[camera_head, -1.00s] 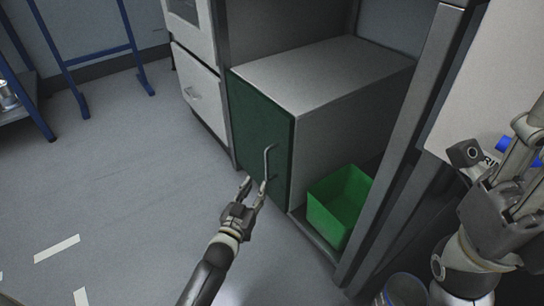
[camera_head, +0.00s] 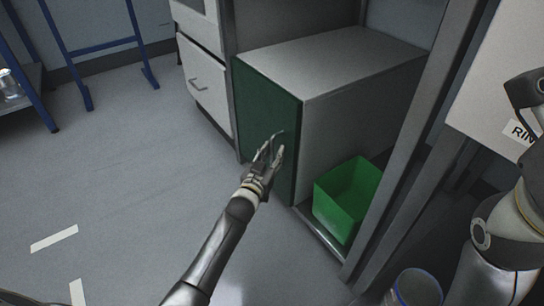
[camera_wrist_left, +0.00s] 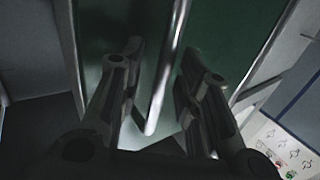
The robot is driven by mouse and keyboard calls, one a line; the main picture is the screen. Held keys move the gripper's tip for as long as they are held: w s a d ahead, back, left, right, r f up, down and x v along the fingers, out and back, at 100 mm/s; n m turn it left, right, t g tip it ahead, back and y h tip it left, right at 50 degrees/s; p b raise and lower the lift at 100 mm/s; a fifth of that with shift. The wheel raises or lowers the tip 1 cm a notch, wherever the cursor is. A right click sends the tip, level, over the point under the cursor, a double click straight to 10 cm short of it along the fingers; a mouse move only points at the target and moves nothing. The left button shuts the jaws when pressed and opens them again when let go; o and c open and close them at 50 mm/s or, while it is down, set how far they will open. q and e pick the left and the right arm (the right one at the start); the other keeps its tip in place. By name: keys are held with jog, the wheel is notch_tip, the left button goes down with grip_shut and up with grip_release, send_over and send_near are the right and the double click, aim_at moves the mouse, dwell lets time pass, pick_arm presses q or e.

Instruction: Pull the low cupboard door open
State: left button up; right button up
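The low cupboard (camera_head: 345,95) has a dark green door (camera_head: 262,105) that looks shut against its grey body. A thin metal bar handle (camera_head: 278,137) stands upright near the door's right edge. My left gripper (camera_head: 272,152) is at the handle in the head view. In the left wrist view the handle (camera_wrist_left: 163,80) runs between the two open fingers (camera_wrist_left: 160,90), with a gap showing on both sides. The green door (camera_wrist_left: 225,35) fills the view behind. My right arm is at the right edge of the head view, with its fingertips out of frame.
A green open bin (camera_head: 346,200) stands on the low shelf right of the cupboard. A grey upright post (camera_head: 410,150) rises beside it. A white drawer unit (camera_head: 205,85) adjoins on the left. The floor in front is clear.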

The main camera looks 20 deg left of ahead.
pick_arm(q)
jog(key=shift+c, duration=0.2)
grip_shut()
